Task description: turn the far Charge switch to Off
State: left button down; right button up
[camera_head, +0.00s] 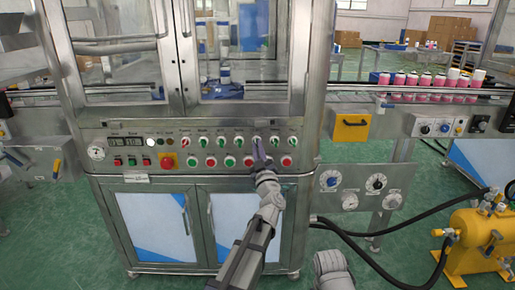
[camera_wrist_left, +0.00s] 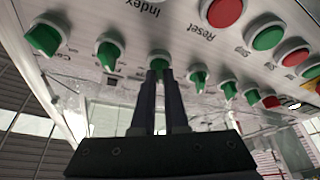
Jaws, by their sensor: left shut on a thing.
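My left gripper (camera_head: 257,147) reaches up to the third switch from the right end of the top row. In the left wrist view, its two dark fingers (camera_wrist_left: 160,78) are shut on the green switch (camera_wrist_left: 158,61), whose knob is mostly hidden behind the fingertips. The switch's label is too small or hidden to read, and its exact setting cannot be told. My right gripper is not in view.
Neighbouring green switches (camera_wrist_left: 108,49) stand close on both sides. The push buttons (camera_head: 210,161) lie just below in the head view, with a red emergency button (camera_head: 167,161) further left. Pink cans (camera_head: 425,82) line the conveyor at right. A yellow tank (camera_head: 474,238) stands at lower right.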

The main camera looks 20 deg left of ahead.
pick_arm(q)
jog(key=shift+n, duration=0.4)
jog(key=c, duration=0.9)
grip_release()
jog(key=shift+c, duration=0.2)
jog(key=b+v, duration=0.2)
jog(key=v, duration=0.5)
jog(key=shift+s+d, duration=0.25)
jog(key=shift+s, duration=0.05)
jog(key=shift+f, duration=0.1)
